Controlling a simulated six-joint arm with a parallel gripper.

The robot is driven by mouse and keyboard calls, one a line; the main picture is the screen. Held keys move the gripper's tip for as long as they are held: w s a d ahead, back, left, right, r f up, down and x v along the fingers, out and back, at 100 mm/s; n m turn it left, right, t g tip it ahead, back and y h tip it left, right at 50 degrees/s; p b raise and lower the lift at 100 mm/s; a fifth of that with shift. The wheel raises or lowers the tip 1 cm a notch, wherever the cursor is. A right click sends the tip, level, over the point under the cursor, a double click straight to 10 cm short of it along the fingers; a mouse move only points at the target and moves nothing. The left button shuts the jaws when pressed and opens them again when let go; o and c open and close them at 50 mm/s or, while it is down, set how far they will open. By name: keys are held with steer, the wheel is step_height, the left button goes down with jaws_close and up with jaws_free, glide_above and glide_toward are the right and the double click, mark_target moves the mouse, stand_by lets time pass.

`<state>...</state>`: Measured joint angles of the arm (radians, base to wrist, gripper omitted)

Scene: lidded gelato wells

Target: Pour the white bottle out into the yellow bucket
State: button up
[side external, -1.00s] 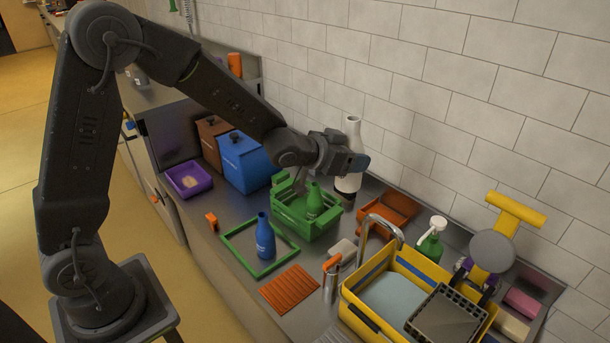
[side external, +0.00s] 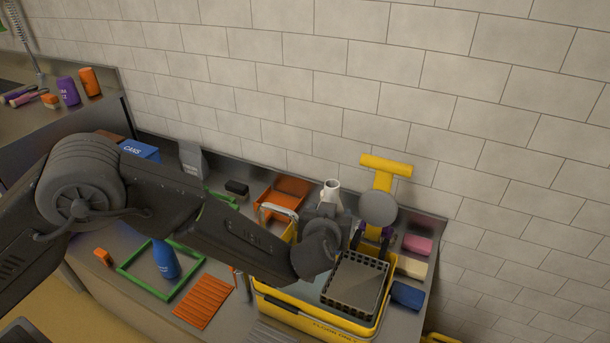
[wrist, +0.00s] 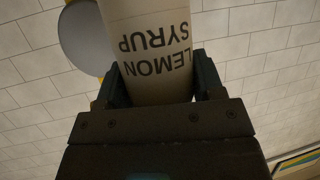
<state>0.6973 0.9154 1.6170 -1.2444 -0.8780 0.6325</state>
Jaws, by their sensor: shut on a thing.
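The white bottle (side external: 332,192) is in my gripper (side external: 327,214), and its open neck points up in the side view, so it looks about upright. In the wrist view the bottle (wrist: 152,25) fills the space between the two fingers and its label reads LEMON SYRUP. The yellow bucket (side external: 300,312), a wide rectangular tub with writing on its front, is below and in front of the gripper. My arm hides part of the tub and most of the bottle's body. The height of the bottle above the tub is hard to judge.
A dark perforated tray (side external: 355,287) sits at the tub's right side. A yellow T-handled tool with a grey disc (side external: 379,209) stands close behind. An orange bin (side external: 283,197), a blue bottle (side external: 165,259) and an orange ribbed mat (side external: 204,301) are to the left. The tiled wall is behind.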

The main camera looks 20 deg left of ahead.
steer(key=shift+s+d+f+n+y, duration=0.3)
steer(key=shift+s+d+f+y, duration=0.1)
steer(key=shift+s+d+f, duration=0.7)
steer(key=d+f+n+h, duration=0.1)
steer(key=f+n, duration=0.1)
steer(key=f+n+h, duration=0.1)
steer(key=f+h, duration=0.1)
steer(key=f, duration=0.1)
steer(key=d+f+n+h, duration=0.1)
steer(key=f+n, duration=0.1)
steer(key=f, duration=0.1)
steer(key=shift+d+f+n+h, duration=0.1)
steer(key=shift+d+n+h, duration=0.2)
steer(key=shift+d, duration=0.05)
steer(key=shift+d+f+n+h, duration=0.1)
steer(key=shift+f+n+h, duration=0.05)
steer(key=shift+n+h, duration=0.65)
steer(key=shift+r+n+h, duration=0.25)
steer(key=shift+n+h, duration=0.25)
steer(key=shift+n, duration=0.5)
steer(key=shift+s+a+r+n+t+h, duration=0.1)
steer(key=shift+a+r+n+t+h, duration=0.35)
steer(key=shift+n, duration=0.35)
steer(key=shift+a+r+n+t+h, duration=0.2)
steer(key=shift+r+n+t+h, duration=0.15)
steer(key=shift+r+n, duration=0.35)
steer(key=shift+s+a+r+n+t+h, duration=0.1)
steer(key=shift+a+r+n+t+h, duration=0.3)
steer(key=shift+n, duration=0.5)
